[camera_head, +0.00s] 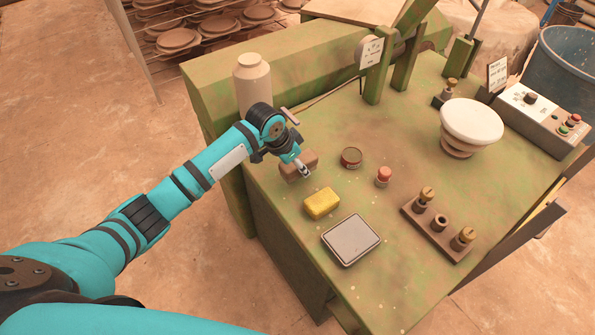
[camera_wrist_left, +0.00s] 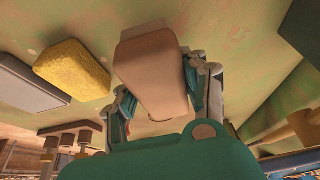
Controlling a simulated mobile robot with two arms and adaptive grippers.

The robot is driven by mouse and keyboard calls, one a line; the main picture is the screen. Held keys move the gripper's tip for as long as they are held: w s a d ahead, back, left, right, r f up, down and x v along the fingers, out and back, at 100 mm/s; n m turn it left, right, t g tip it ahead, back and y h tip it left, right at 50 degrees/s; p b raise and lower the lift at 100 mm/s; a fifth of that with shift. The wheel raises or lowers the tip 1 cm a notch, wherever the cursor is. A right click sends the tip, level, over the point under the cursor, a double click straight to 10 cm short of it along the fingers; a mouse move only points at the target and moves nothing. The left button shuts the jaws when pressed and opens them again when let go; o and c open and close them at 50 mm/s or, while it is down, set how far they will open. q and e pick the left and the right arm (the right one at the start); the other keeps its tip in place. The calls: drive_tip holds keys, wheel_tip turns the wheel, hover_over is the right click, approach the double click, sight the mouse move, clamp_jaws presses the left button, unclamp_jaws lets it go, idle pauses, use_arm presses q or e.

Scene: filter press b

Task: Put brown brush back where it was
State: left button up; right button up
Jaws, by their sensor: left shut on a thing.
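The brown brush (camera_head: 297,166) is a small brown block at the left part of the green machine top, behind the yellow sponge. My left gripper (camera_head: 302,168) reaches it from the left and is shut on it. In the left wrist view the brush (camera_wrist_left: 150,70) sits between the two fingers of my gripper (camera_wrist_left: 163,85), its pale tan side showing. It is at or close to the green top (camera_head: 270,200); I cannot tell whether it touches. The arm and fingers hide part of it. My right gripper is in neither view.
A yellow sponge (camera_head: 321,203) and a grey square pad (camera_head: 351,239) lie in front of the brush. A round tin (camera_head: 351,157) and a red-topped button (camera_head: 383,175) are to its right. A pale bottle (camera_head: 253,85) stands behind my wrist. A knobbed rack (camera_head: 437,228) is further right.

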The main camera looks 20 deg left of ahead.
sight(297, 172)
use_arm(q)
drive_tip(key=shift+f, duration=1.8)
drive_tip(key=o, duration=1.1)
drive_tip(key=shift+r, duration=0.15)
drive_tip(key=v, duration=1.2)
